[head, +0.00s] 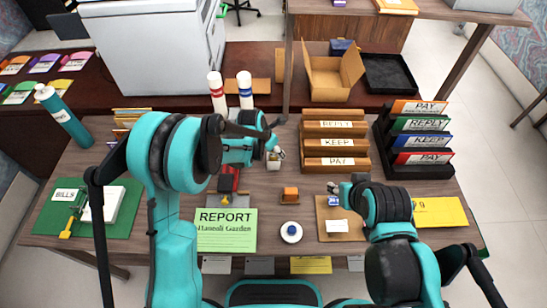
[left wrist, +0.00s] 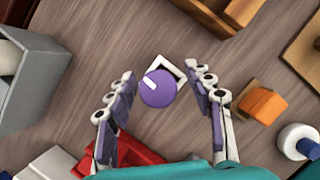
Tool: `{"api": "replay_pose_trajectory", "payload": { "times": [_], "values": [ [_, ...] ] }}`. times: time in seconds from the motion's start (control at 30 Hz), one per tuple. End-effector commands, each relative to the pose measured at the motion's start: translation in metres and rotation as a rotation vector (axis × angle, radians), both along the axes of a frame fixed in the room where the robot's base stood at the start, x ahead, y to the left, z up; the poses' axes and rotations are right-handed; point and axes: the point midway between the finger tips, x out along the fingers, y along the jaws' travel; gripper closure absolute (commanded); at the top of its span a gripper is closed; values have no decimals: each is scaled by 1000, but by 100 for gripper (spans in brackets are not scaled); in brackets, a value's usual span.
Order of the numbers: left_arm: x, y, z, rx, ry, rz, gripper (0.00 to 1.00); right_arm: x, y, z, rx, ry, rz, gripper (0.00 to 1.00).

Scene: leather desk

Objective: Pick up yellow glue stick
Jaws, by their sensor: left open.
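No yellow glue stick can be clearly made out in either view. My left gripper (head: 275,148) is low over the middle of the desk. In the left wrist view its open fingers (left wrist: 160,82) stand on both sides of a round purple top with a white mark (left wrist: 158,90), with a gap on each side. A small white square holder (left wrist: 182,68) shows partly behind this top; its contents are otherwise hidden. My right gripper (head: 335,188) is above the brown board (head: 335,208) at the right; its finger opening is too small to judge.
A red stapler-like object (head: 228,181), an orange block (head: 290,195) and a white round item (head: 291,232) lie near the left gripper. Wooden trays (head: 337,143) stand behind to the right. Two white bottles (head: 217,94) stand at the back. A green REPORT sheet (head: 226,240) lies in front.

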Motion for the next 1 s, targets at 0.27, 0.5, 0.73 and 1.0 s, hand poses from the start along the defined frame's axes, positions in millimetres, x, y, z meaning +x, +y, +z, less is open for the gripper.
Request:
{"api": "replay_pose_trajectory", "payload": {
  "times": [0.27,0.5,0.73,1.0],
  "values": [
    [0,0,0,0,0,0,61,0,0,0,0,0,0,60],
    [0,0,0,0,0,0,100,0,0,0,0,0,0,60],
    [0,0,0,0,0,0,100,0,0,0,0,0,0,60],
    [0,0,19,0,0,0,100,0,0,8,0,0,0,60]
  ]
}}
